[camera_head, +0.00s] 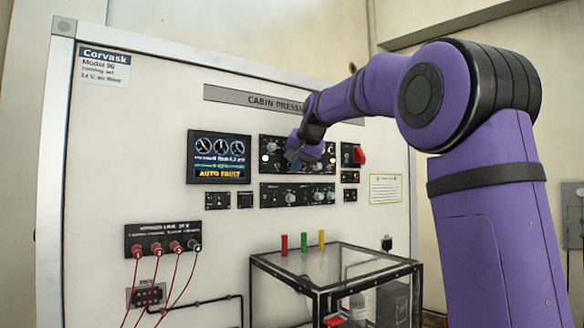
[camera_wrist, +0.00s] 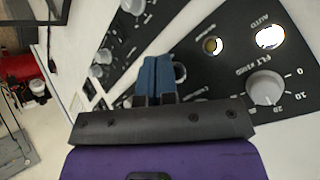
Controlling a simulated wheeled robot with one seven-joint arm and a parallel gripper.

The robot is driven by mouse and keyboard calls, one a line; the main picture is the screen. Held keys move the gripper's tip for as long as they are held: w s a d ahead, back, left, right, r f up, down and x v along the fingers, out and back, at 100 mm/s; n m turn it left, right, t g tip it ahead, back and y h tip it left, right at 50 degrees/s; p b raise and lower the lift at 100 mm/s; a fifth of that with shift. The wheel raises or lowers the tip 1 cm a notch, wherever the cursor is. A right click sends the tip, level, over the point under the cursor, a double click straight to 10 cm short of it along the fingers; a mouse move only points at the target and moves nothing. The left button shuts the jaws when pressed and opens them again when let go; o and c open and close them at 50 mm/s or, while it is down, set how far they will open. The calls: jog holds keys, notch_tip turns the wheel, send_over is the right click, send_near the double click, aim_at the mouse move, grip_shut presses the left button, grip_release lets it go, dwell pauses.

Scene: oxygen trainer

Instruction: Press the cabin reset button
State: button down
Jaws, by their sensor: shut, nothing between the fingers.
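My gripper (camera_head: 298,158) is in front of the upper control panel (camera_head: 283,143) under the sign "CABIN PRESSU…" (camera_head: 262,98). Its blue fingers also show in the wrist view (camera_wrist: 156,77), shut together and empty, close to the panel face. Whether they touch it I cannot tell. I cannot read any label as cabin reset; part of the panel is hidden behind the fingers.
A screen (camera_head: 219,158) reads "AUTO FAULT". A red switch cover (camera_head: 360,156) sits right of the panel. A lower knob panel (camera_head: 298,194) is beneath. A clear box with a black frame (camera_head: 335,290) stands below; red leads hang from a jack panel (camera_head: 163,239) at lower left.

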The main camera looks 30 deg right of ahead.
jog(key=shift+w, duration=0.4)
dwell(0.4)
jog(key=shift+s, duration=0.85)
jog(key=s, duration=0.5)
jog(key=shift+d, duration=0.1)
dwell(0.4)
dwell(0.7)
jog(key=s+a+f+n+g, duration=0.1)
jog(key=s+a+f+n, duration=0.3)
jog(key=s+f, duration=0.9)
jog(key=s+a+f+n+g, duration=0.2)
jog(key=s+a+f+n, duration=0.2)
jog(key=s+a+f, duration=0.7)
jog(key=s+f, duration=0.2)
jog(key=s, duration=0.6)
jog(key=shift+s+f+g+y, duration=0.15)
jog(key=shift+f+g+y, duration=0.15)
